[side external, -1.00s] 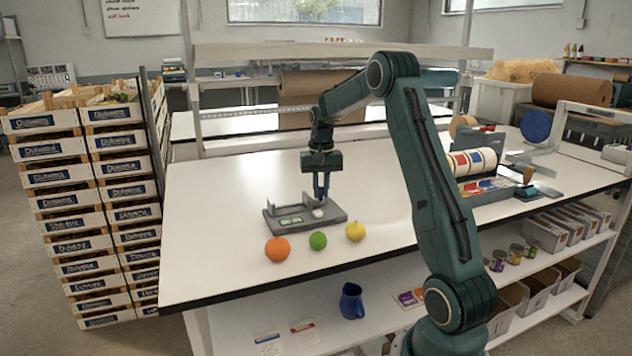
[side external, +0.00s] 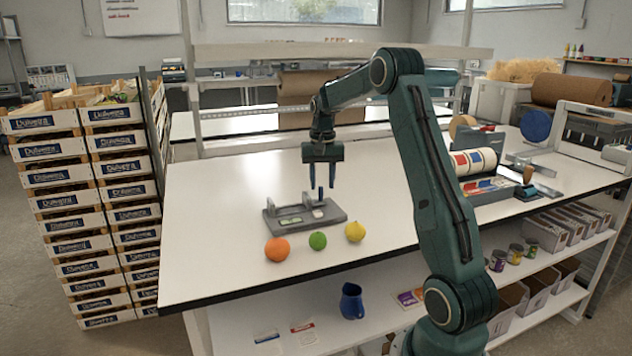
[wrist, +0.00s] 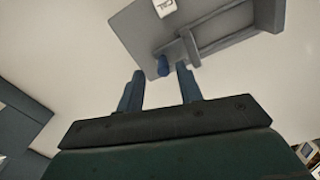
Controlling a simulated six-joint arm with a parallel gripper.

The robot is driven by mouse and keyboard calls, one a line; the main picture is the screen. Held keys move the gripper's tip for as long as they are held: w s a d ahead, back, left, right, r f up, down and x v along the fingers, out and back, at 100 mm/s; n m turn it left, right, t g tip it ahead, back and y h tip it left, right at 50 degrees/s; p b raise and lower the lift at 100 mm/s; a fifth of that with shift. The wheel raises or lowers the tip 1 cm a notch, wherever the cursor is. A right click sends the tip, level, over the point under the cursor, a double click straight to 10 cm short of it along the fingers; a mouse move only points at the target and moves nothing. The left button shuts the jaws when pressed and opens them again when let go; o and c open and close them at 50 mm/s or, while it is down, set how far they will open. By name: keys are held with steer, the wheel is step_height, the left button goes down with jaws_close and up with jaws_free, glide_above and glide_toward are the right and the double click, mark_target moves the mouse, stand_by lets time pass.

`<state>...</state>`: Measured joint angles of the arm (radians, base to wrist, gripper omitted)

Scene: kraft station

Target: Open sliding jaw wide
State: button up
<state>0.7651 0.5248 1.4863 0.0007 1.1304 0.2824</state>
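A grey fixture (side external: 335,216) lies flat on the white table, with low upright walls on its base. A short blue peg (side external: 320,194) stands up from it; I take it to belong to the sliding jaw, whose outline is too small to make out in the side view. My gripper (side external: 322,183) is above the peg with its two fingers apart and empty. In the wrist view the peg (wrist: 163,67) shows between and beyond the open fingertips (wrist: 158,72), seemingly not touched. A grey walled part (wrist: 215,35) and a white label (wrist: 164,7) show beside it.
An orange (side external: 277,249), a green fruit (side external: 318,241) and a lemon (side external: 355,231) lie in front of the fixture, near the table's front edge. A grey box with rolls (side external: 480,190) stands to the right. The table (side external: 215,215) is clear to the left.

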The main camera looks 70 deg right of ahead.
mark_target(322, 187)
step_height(322, 187, up, 11)
steer(key=shift+r, duration=0.15)
stand_by(0.4)
steer(key=s+a+r+n+t+h, duration=0.1)
steer(key=s+a+r+n, duration=0.15)
steer(key=a, duration=0.85)
steer(key=s+a+r+n+t, duration=0.2)
steer(key=s+a+n, duration=0.15)
steer(key=a, duration=0.75)
steer(key=s+a+f+n+t, duration=0.1)
steer(key=s+a+f+n, duration=0.2)
steer(key=s+a, duration=0.3)
steer(key=s+a+f+n+t+y, duration=0.1)
steer(key=s+a+f+n, duration=0.2)
steer(key=s+a, duration=0.3)
steer(key=shift+s+a+f+t, duration=0.25)
steer(key=shift+a+f+t, duration=0.05)
steer(key=shift+a+f, duration=0.2)
